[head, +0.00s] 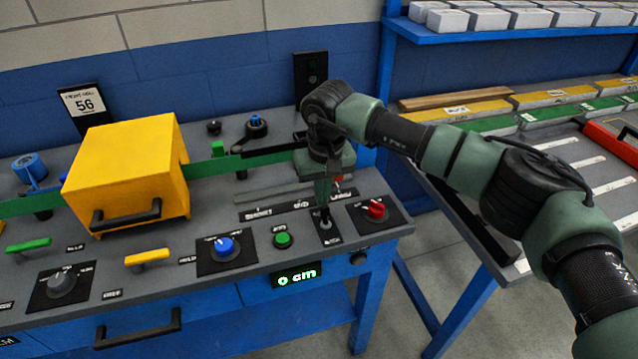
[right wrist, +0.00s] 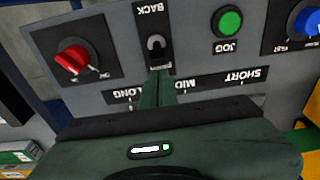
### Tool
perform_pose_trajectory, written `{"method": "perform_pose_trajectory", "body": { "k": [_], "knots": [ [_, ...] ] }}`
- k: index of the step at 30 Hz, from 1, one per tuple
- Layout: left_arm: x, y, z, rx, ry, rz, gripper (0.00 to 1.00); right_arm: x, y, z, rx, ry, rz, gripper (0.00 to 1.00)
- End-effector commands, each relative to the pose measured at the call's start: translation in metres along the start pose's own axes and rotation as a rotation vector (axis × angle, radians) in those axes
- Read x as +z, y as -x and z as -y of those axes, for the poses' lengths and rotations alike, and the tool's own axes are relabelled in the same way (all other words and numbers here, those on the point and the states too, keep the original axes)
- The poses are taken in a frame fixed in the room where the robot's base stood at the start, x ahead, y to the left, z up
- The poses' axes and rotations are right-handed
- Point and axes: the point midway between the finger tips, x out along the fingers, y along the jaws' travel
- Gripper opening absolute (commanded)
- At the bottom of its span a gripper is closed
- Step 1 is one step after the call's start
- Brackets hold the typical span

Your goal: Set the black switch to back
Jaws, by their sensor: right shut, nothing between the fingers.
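The black switch is a small toggle on a black plate (head: 327,233) near the front right edge of the panel. In the right wrist view its lever (right wrist: 155,43) stands between the fingertips and the upside-down BACK label (right wrist: 153,10). Which way the lever tilts is hard to tell. My right gripper (head: 325,206) points down at the switch from the long-label side. Its fingers (right wrist: 157,76) are shut and empty, with the tips close beside the lever; contact cannot be made out. My left gripper is not in view.
A red knob (head: 376,209) sits just right of the switch, and a green JOG button (head: 282,240) and a blue knob (head: 224,245) sit left. A yellow box (head: 125,170) with a handle covers the left part. A label strip (right wrist: 190,84) runs behind the switch.

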Motion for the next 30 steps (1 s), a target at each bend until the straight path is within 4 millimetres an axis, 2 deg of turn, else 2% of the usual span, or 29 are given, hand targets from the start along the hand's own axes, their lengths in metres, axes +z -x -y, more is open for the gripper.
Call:
{"method": "perform_pose_trajectory", "body": {
  "k": [14,22,30],
  "knots": [
    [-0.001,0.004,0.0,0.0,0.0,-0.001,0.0,0.006,0.001,0.0,0.0,-0.001,0.0,0.0],
    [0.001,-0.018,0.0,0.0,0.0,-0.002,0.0,0.019,0.004,-0.001,0.002,0.0,-0.003,0.0],
    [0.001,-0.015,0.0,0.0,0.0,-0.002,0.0,0.021,0.008,0.0,0.0,-0.001,0.0,0.0]
  ]
}}
